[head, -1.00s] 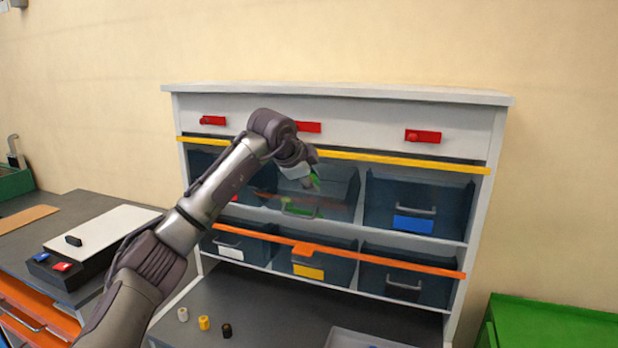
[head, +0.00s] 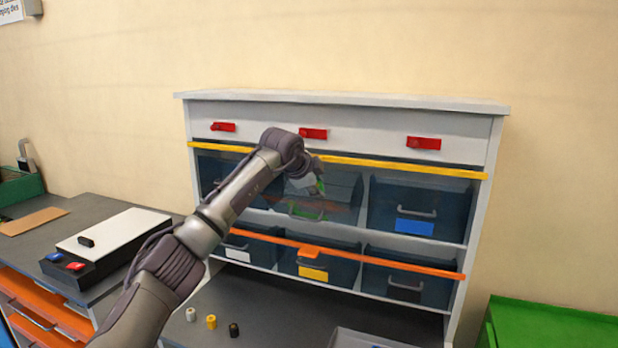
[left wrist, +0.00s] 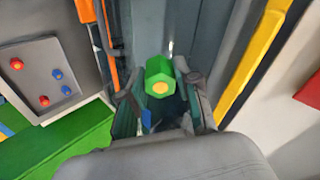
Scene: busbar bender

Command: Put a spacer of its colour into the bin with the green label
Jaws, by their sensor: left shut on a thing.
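A green six-sided spacer (left wrist: 159,76) with a yellow centre sits between the fingers of my left gripper (left wrist: 160,92) in the left wrist view. In the head view my left gripper (head: 314,184) is at the upper middle bin, with a bit of green at its tip. The gripper is shut on the spacer. The bin with the green label (head: 308,212) is the middle one of the upper row, and its label is partly visible below the gripper. I cannot tell how far the spacer is inside the bin's opening. My right gripper is not in view.
A yellow rail (head: 400,165) runs above the upper bins and an orange rail (head: 400,264) crosses the lower row. White (head: 190,314), yellow (head: 211,322) and black (head: 234,330) spacers stand on the bench. A blue-labelled bin (head: 414,227) is to the right.

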